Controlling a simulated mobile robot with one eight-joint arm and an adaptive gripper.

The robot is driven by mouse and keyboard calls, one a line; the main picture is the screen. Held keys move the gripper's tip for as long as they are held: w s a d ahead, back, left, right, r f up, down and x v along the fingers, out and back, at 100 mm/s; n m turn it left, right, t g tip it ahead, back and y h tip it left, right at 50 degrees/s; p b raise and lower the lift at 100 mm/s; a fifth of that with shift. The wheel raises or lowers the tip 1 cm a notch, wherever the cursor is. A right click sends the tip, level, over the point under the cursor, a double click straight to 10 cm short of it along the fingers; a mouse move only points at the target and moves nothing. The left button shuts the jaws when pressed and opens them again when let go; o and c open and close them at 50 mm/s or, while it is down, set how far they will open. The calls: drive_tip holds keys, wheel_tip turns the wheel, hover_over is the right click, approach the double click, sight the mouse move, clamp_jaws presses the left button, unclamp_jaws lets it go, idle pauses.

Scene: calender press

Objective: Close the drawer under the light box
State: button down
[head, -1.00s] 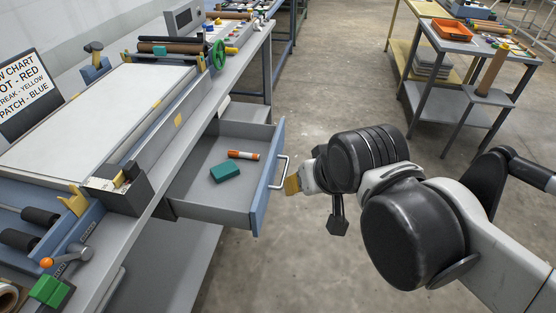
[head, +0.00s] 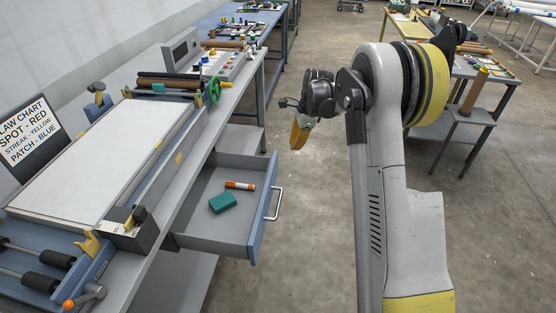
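The drawer (head: 240,249) under the light box (head: 105,155) stands pulled well out, with its blue front and pale bar handle (head: 277,203) facing right. An orange and white marker (head: 240,186) and a teal block (head: 222,203) lie in it. The light box has a white top and sits on the grey bench. My gripper (head: 297,140) is raised beyond and to the right of the drawer, apart from the handle. Its yellowish end points down. The fingers are too small and turned away to tell if they are open.
A chart sign (head: 30,137) stands behind the light box at left. A control box (head: 182,50) and a green handwheel (head: 214,90) are farther along the bench. A side table (head: 478,115) stands at right. The floor right of the drawer is clear.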

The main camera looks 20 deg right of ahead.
drive_tip(key=w+a+f+m+b, duration=0.1)
drive_tip(key=w+f, duration=0.1)
drive_tip(key=f, duration=0.6)
drive_tip(key=w+a+f+m+b, duration=0.1)
drive_tip(key=w+f+m+b, duration=0.1)
drive_tip(key=f, duration=0.6)
drive_tip(key=shift+w+a+f+g+y+b, duration=0.2)
drive_tip(key=shift+w+f+g+y+b, duration=0.1)
drive_tip(key=shift+w, duration=0.4)
drive_tip(key=shift+a, duration=0.15)
